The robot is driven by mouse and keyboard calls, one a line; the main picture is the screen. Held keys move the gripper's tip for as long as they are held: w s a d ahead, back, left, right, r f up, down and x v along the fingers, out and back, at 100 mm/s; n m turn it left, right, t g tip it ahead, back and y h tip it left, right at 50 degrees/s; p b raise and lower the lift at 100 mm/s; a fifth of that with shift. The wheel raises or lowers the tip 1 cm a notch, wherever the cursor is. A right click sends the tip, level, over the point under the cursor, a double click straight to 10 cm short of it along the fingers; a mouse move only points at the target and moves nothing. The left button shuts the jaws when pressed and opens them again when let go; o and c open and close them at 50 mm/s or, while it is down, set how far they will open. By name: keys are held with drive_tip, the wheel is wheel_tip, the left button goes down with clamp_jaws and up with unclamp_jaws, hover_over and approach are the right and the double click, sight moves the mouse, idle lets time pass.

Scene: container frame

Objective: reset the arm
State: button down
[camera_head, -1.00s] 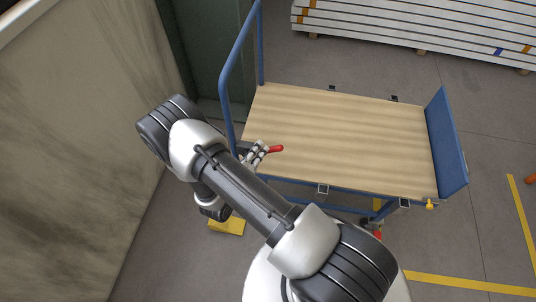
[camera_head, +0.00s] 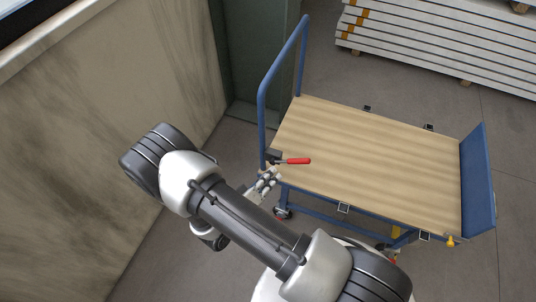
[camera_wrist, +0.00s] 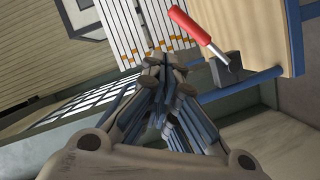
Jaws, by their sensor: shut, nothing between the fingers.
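My gripper (camera_head: 268,179) is beside the left front corner of the cart, partly hidden behind my arm in the head view. In the wrist view its fingers (camera_wrist: 165,75) are drawn together with nothing between them. A red-handled tool (camera_head: 297,161) with a dark end lies at the cart's left edge, just beyond the gripper. It also shows in the wrist view (camera_wrist: 195,28), right of the fingers and apart from them.
The cart has a wooden deck (camera_head: 375,165), a blue push handle (camera_head: 284,62) and a blue end panel (camera_head: 478,180). The deck is otherwise bare. A stained wall (camera_head: 120,95) stands at left. Stacked white planks (camera_head: 440,45) lie at the back right. Grey floor is open around the cart.

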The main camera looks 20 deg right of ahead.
drive_tip(key=s+d+r+m+g+y, duration=0.1)
drive_tip(key=s+d+r+m+g, duration=0.15)
drive_tip(key=r, duration=0.45)
drive_tip(key=s+d+r+m+g, duration=0.1)
drive_tip(key=s+d+r+g, duration=0.1)
drive_tip(key=r+g, duration=0.35)
drive_tip(key=s+d+r+m+g+y, duration=0.1)
drive_tip(key=s+d+r+g, duration=0.15)
drive_tip(key=r, duration=0.55)
drive_tip(key=s+a+r+n+t+y, duration=0.1)
drive_tip(key=s+a+r+t+y, duration=0.1)
drive_tip(key=s+r+y, duration=0.3)
drive_tip(key=s+a+r+n+t+y, duration=0.2)
drive_tip(key=s+r+y, duration=0.3)
drive_tip(key=r, duration=0.3)
drive_tip(key=shift+s+a+r+t+y, duration=0.2)
drive_tip(key=shift+a+r+t+y, duration=0.2)
drive_tip(key=shift+a+t, duration=0.4)
drive_tip(key=shift+d, duration=0.15)
